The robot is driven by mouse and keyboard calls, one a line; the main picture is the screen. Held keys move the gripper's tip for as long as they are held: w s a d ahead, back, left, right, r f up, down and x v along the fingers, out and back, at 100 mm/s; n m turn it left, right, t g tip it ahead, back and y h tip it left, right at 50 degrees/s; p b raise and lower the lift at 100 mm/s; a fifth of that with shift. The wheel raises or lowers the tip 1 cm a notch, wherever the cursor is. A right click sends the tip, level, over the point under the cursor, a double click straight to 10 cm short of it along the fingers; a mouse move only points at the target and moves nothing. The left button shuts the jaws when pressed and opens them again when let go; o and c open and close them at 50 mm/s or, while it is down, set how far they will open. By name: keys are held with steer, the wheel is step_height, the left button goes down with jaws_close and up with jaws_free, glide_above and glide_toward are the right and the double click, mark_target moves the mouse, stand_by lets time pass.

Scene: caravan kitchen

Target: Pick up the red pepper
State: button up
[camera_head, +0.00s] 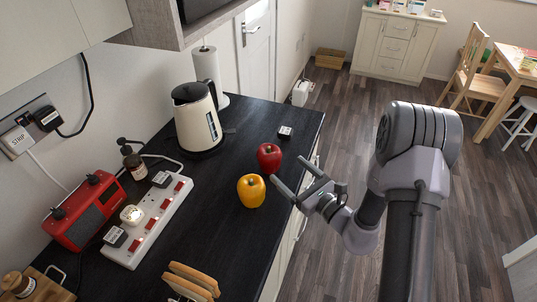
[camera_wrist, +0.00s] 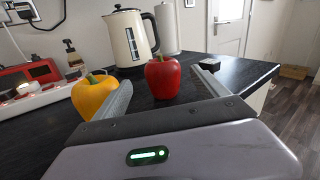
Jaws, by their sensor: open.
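The red pepper (camera_head: 269,157) stands upright on the dark counter, near its right edge. It also shows in the wrist view (camera_wrist: 163,78), where it lies ahead, between the lines of my two fingers. My gripper (camera_head: 293,175) is open and empty at the counter's edge, just to the right of the peppers. In the head view its fingertips point toward the counter. A yellow pepper (camera_head: 251,190) stands close in front of the red one. In the wrist view the yellow pepper (camera_wrist: 90,97) is just left of my left finger and partly hidden by it.
A cream kettle (camera_head: 197,118) and a paper towel roll (camera_head: 207,70) stand behind the peppers. A small black block (camera_head: 285,132) lies beyond the red pepper. A power strip (camera_head: 148,222), a red radio (camera_head: 88,209) and toast slices (camera_head: 194,280) occupy the left and front.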

mark_target(269, 151)
steer(key=x, duration=0.3)
steer(key=b+x, duration=0.1)
steer(key=x, duration=0.3)
steer(key=r+x, duration=0.1)
steer(key=x, duration=0.2)
steer(key=shift+w+a, duration=0.25)
steer(key=shift+a, duration=0.05)
steer(key=c, duration=1.5)
steer(key=shift+o, duration=0.2)
